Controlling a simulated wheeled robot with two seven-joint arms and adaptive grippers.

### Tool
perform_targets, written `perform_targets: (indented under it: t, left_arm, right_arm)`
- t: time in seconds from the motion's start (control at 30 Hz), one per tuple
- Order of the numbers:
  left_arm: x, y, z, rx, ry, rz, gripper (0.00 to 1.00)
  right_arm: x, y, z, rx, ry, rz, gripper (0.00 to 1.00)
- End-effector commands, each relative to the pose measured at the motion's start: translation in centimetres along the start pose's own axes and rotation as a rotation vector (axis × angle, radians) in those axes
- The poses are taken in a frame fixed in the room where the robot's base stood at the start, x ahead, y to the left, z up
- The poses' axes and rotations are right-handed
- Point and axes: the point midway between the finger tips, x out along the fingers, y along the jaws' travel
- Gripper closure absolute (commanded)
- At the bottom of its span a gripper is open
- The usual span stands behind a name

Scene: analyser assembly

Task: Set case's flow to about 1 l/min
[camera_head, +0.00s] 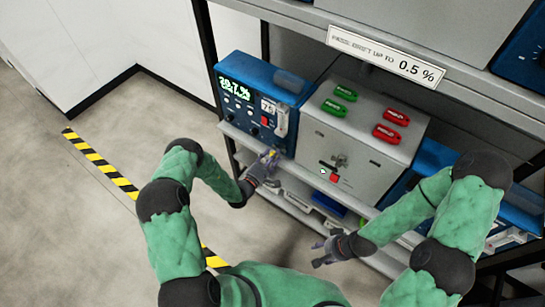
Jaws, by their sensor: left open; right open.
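My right gripper (319,250) is open and empty, lower and to the right, in front of the lower shelf.
A grey metal box (345,140) with green and red tags on top stands right beside the case. A sign (385,57) reading 0.5 % hangs on the upper shelf edge. Dark rack posts flank the shelf. Open floor (60,220) lies at the left.

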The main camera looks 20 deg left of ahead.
Motion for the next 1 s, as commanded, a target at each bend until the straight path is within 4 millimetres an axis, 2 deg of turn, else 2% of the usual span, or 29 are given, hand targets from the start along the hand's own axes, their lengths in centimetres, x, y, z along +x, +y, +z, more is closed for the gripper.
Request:
perform_targets:
  t: [0.03,0.2,0.67,1.0]
  left_arm:
    - [-0.01,0.0,0.0,0.0,0.0,0.0,0.5]
    - [-0.03,-0.01,0.02,0.0,0.0,0.0,0.98]
    - [-0.03,-0.08,0.11,-0.055,-0.003,-0.001,1.0]
    - [-0.02,-0.04,0.14,-0.298,-0.004,-0.002,1.0]
  right_arm:
    - [0.0,0.0,0.0,0.0,0.0,0.0,0.51]
    - [0.0,0.0,-0.01,0.0,0.0,0.0,0.51]
    - [0.08,0.03,-0.01,0.0,0.0,0.0,0.51]
    - [0.36,0.13,-0.02,0.0,0.0,0.0,0.51]
